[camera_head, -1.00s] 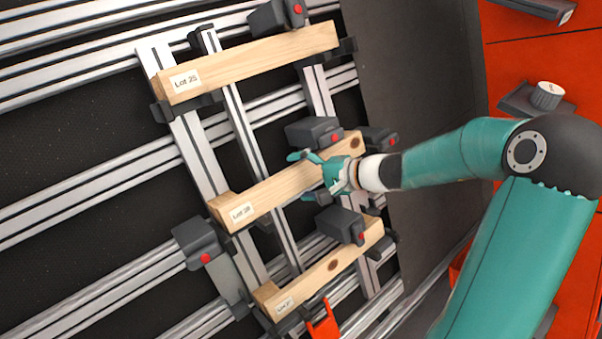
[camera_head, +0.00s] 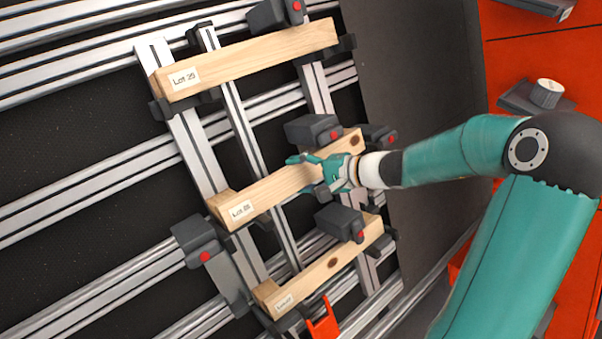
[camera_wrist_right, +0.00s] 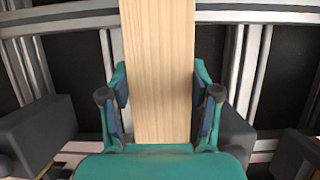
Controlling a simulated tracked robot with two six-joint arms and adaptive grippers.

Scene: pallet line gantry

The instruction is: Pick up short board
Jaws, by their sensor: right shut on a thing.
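Three pale wooden boards lie across the metal rail frame, the upper one (camera_head: 250,62) longest in view, the lower one (camera_head: 310,280) shortest. My right gripper (camera_head: 310,174) is shut on the middle board (camera_head: 275,190), right of its centre, with a finger along each long side. In the right wrist view the same board (camera_wrist_right: 157,75) runs between the two teal fingers (camera_wrist_right: 160,105). The middle board still lies along its rails; I cannot tell whether it is lifted. My left gripper is not in view.
Dark clamp blocks with red buttons stand close to the gripper, above it (camera_head: 313,130) and below it (camera_head: 340,222). Another block (camera_head: 197,243) sits at lower left. An orange-red bracket (camera_head: 323,322) is at the bottom edge. A dark panel (camera_head: 420,70) is clear at right.

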